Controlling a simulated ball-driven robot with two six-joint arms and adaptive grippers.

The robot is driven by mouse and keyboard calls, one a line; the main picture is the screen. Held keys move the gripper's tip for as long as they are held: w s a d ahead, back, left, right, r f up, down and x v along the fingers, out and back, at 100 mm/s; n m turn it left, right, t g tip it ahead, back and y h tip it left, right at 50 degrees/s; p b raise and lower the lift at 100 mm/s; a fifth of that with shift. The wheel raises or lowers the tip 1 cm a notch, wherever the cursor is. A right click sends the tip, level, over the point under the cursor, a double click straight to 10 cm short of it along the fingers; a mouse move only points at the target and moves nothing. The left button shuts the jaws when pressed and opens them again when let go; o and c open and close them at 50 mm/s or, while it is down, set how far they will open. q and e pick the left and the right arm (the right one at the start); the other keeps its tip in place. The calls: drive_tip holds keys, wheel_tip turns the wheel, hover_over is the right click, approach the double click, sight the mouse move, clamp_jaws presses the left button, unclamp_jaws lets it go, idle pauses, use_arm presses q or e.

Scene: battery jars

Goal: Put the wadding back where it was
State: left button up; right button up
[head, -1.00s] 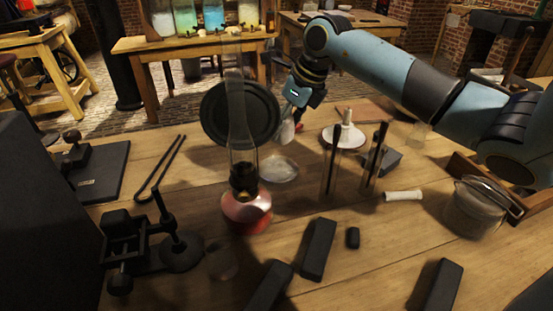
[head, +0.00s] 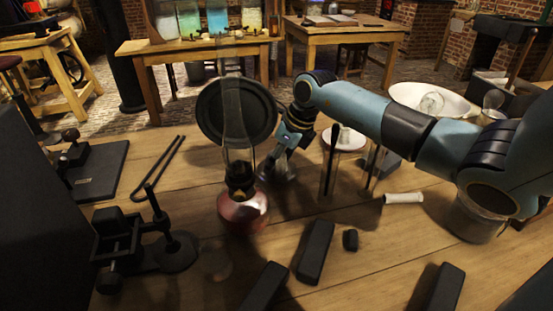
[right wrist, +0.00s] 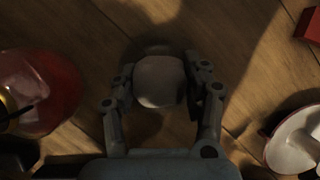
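The wadding (right wrist: 159,82) is a pale, rounded lump in the right wrist view. It sits between the two fingers of my right gripper (right wrist: 163,92), which look shut on it from both sides. In the head view my right gripper (head: 280,175) points down, low over the table just right of the red oil lamp. I cannot tell whether the wadding touches anything below. My left gripper is not in view.
The red glass lamp (head: 243,212) with a tall chimney stands close left of the gripper, and a dark round disc (head: 236,112) behind it. A white dish (head: 345,138) and glass tubes stand to the right. Dark blocks (head: 315,250) lie in front.

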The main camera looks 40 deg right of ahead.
drive_tip(key=o, duration=0.4)
drive_tip(key=shift+c, duration=0.2)
drive_tip(key=shift+r, duration=0.1)
drive_tip(key=shift+r, duration=0.25)
drive_tip(key=v, duration=1.1)
drive_tip(key=shift+r+p, duration=0.3)
drive_tip(key=shift+p, duration=0.05)
drive_tip(key=shift+s, duration=0.15)
